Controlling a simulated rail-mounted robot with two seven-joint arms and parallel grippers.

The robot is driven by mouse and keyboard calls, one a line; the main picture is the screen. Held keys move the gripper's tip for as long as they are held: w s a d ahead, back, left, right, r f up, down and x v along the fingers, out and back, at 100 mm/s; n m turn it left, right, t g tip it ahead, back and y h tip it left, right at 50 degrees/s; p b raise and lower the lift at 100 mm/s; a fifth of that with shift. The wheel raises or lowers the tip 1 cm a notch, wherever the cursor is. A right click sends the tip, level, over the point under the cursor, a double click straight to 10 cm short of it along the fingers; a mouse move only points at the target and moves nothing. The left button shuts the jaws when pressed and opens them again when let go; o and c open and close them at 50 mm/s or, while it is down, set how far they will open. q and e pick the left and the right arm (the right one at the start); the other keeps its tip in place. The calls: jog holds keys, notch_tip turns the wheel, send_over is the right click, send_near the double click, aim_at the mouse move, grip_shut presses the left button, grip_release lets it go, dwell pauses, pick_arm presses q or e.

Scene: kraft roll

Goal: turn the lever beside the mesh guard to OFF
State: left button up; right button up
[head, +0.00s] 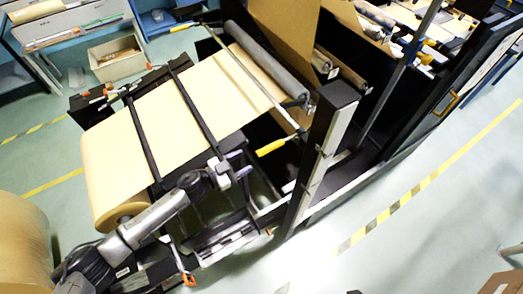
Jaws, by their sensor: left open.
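My left gripper (243,164) reaches in from the bottom left over the front of the kraft roll machine. It is open and its jaws are empty. A yellow-handled bar (272,147) lies just to the right of its fingertips, apart from them as far as I can tell. An orange handle (187,279) shows low, beside my forearm. I cannot tell which handle is the lever, and no OFF marking is readable. No mesh guard can be made out clearly. My right gripper is not in view.
Kraft paper (150,125) runs over the machine from a roll (123,214). A black post (322,150) stands right of my left gripper. A large roll (22,240) stands at the lower left. The floor (420,230) at the lower right is mostly clear.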

aim_at(261, 153)
pick_arm(q)
jog(key=x, duration=0.7)
jog(key=shift+w+d, duration=0.15)
jog(key=shift+c, duration=0.5)
grip_shut()
